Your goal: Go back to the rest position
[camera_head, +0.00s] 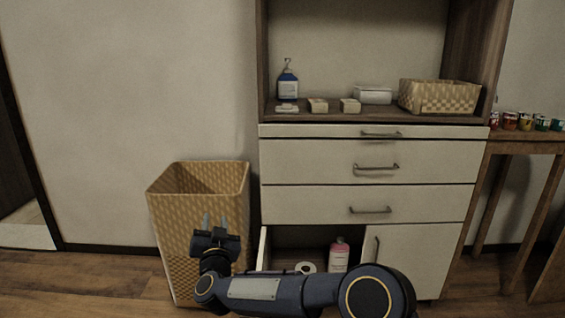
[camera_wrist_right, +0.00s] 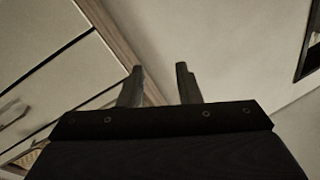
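My right gripper (camera_head: 215,223) is in front of the tall woven basket, its fingers pointing up and spread apart with nothing between them. In the right wrist view the two fingers of my right gripper (camera_wrist_right: 160,85) are also apart and empty, with the cabinet's side edge and the wall beyond. My right arm reaches across the lower part of the head view from the right. My left gripper is not in either view.
The woven basket (camera_head: 172,215) stands left of the cabinet (camera_head: 300,160). The cabinet's lower left compartment is open, with a pink bottle (camera_head: 339,256) and a white roll (camera_head: 305,267) inside. A soap bottle (camera_head: 288,88) and a small basket (camera_head: 440,84) stand on the shelf. A side table (camera_head: 525,148) holds several jars.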

